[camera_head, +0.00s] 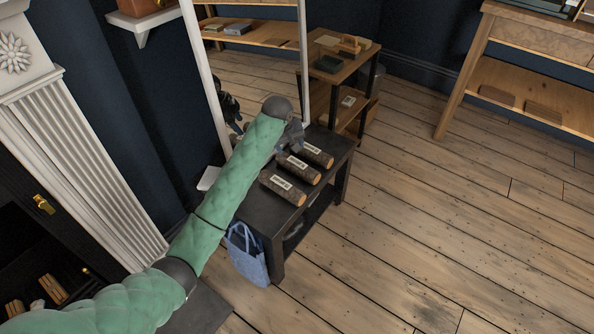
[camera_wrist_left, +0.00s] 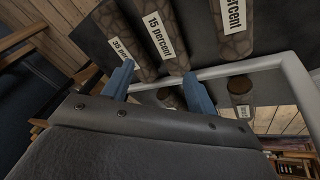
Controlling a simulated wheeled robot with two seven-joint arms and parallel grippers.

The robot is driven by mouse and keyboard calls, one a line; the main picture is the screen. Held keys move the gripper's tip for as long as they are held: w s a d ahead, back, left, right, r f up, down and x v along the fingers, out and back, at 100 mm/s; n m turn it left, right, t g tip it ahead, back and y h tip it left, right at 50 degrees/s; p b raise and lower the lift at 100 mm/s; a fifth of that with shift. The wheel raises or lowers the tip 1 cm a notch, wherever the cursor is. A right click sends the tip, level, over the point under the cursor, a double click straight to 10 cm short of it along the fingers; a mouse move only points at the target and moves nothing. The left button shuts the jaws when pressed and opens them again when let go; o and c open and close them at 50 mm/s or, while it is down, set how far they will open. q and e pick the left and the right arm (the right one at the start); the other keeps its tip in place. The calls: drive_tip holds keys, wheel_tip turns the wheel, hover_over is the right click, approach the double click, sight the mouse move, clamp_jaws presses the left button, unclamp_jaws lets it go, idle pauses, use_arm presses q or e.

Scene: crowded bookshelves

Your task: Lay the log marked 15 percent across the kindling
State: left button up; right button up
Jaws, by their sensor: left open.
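The log marked 15 percent (camera_wrist_left: 160,36) lies on the black table in the left wrist view, between a log marked 35 percent (camera_wrist_left: 124,40) and a third log whose number is cut off (camera_wrist_left: 222,30). In the head view it is the middle log (camera_head: 297,167); the labels are too small to read there. My left gripper (camera_wrist_left: 158,70) is open and empty. Its fingers are near the mirror-side ends of the 35 and 15 percent logs. Pale sticks, apparently the kindling (camera_head: 53,289), show in the dark fireplace at lower left. My right gripper is out of view.
The black table (camera_head: 260,212) stands against a white-framed mirror (camera_head: 205,82), which reflects logs and my arm. A blue bag (camera_head: 246,255) hangs at its front. A wooden shelf unit (camera_head: 345,72) stands beyond. The fireplace surround (camera_head: 98,150) is at left. The floor at right is clear.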

sight(295, 163)
use_arm(q)
drive_tip(key=f+n, duration=0.1)
drive_tip(key=n, duration=0.1)
drive_tip(key=f+n, duration=0.1)
drive_tip(key=n, duration=0.1)
drive_tip(key=f+n, duration=0.1)
drive_tip(key=shift+s+d+f+n+g+h, duration=0.2)
drive_tip(key=shift+d+n+g+h, duration=0.1)
drive_tip(key=shift+n+g, duration=0.1)
drive_tip(key=shift+n, duration=0.7)
drive_tip(key=shift+a+b+x, duration=0.1)
drive_tip(key=shift+b+x, duration=0.25)
drive_tip(key=shift+x, duration=1.55)
drive_tip(key=shift+a+b+x, duration=0.15)
drive_tip(key=shift+b+x, duration=0.15)
drive_tip(key=shift+x, duration=1.6)
drive_tip(key=shift+s, duration=0.1)
drive_tip(key=c, duration=1)
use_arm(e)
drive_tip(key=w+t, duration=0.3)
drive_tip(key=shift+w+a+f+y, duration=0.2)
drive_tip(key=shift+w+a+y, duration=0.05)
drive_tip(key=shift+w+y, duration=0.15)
